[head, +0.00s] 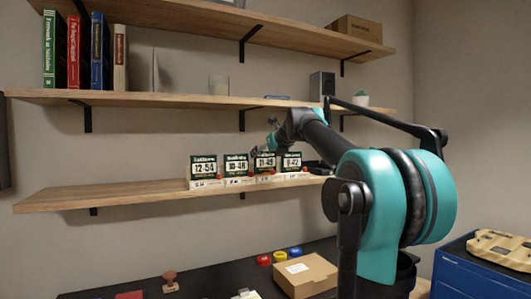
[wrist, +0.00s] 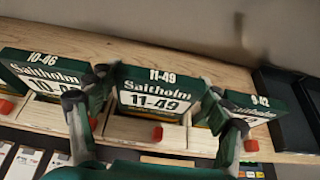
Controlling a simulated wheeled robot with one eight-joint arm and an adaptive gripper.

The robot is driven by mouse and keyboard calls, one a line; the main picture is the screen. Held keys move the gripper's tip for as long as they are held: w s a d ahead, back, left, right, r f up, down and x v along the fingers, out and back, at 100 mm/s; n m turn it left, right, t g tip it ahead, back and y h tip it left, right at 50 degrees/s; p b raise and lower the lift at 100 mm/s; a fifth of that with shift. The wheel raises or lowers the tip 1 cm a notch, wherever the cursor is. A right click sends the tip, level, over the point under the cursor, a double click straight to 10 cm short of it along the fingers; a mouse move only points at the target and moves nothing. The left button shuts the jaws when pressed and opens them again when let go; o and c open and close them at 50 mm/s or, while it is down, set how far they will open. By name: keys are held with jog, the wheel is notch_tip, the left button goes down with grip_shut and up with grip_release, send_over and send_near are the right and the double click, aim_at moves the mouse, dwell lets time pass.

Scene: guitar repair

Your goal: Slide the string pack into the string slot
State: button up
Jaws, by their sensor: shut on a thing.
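The Saltholm 11-49 string pack (wrist: 155,101), dark green with a cream label, is between the two fingers of my gripper (wrist: 158,84) in the wrist view. The gripper is shut on its sides. The pack stands upright at a pale wooden slot block (wrist: 130,130) with a red dot on its front. The block's front hides the pack's lower edge, so I cannot tell how deep it sits. In the head view the 11-49 pack (head: 265,162) is in the row on the lower shelf, with my gripper (head: 272,146) just above, partly hidden by my arm.
Similar packs stand in neighbouring slots: 10-46 (wrist: 45,75) on the left and 9-42 (wrist: 255,105) on the right, close to my fingers. A 12-54 pack (head: 204,167) is farther left. A dark tray (wrist: 285,110) lies right. The lower shelf (head: 100,197) is bare at its left.

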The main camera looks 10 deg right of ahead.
jog(key=shift+f, duration=0.15)
jog(key=o, duration=1.1)
jog(key=shift+o, duration=0.2)
jog(key=v, duration=1.2)
jog(key=shift+s, duration=0.1)
jog(key=s+d+r, duration=0.1)
jog(key=s+d, duration=0.2)
jog(key=s, duration=0.7)
jog(key=shift+d+r, duration=0.15)
jog(key=shift+r, duration=0.1)
dwell(0.5)
